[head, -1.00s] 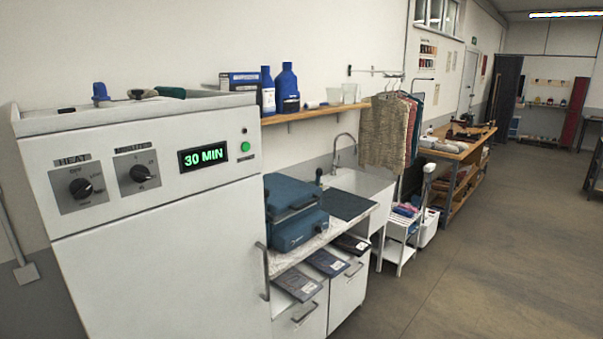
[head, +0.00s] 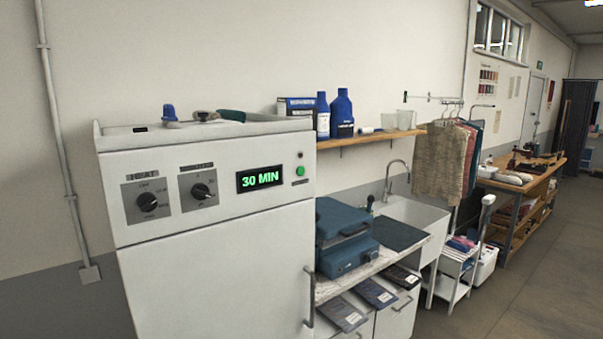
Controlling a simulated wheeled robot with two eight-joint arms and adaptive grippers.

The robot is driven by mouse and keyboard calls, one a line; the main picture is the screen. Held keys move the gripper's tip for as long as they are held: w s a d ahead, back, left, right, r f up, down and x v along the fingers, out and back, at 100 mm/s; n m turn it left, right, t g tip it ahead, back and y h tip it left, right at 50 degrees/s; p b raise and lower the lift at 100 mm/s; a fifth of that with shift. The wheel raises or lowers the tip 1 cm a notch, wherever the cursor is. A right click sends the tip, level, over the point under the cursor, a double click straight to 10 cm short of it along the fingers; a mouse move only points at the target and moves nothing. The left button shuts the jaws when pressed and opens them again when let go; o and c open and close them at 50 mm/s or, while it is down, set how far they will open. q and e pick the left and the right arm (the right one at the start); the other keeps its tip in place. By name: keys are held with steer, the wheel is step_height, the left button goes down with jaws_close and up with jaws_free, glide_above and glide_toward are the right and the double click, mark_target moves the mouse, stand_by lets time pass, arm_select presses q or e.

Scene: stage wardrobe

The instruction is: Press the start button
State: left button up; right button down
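A white cabinet machine (head: 215,265) stands at the left centre of the head view. Its upper panel carries two black dials, the left one (head: 147,202) labelled HEAT and the right one (head: 200,191) with a label too blurred to read. A display (head: 260,179) reads "30 MIN" in green. A round green button (head: 300,171) sits right of the display, with a small dark spot above it and a small label below it. I take it to be the start button. Neither of my grippers shows in this view.
A blue press-like device (head: 345,240) sits on the counter right of the machine, beside a sink (head: 415,215). A wall shelf (head: 365,139) holds bottles and cups above. Hanging garments (head: 440,165) and a white cart (head: 455,270) stand farther right. Open floor (head: 520,280) lies at the right.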

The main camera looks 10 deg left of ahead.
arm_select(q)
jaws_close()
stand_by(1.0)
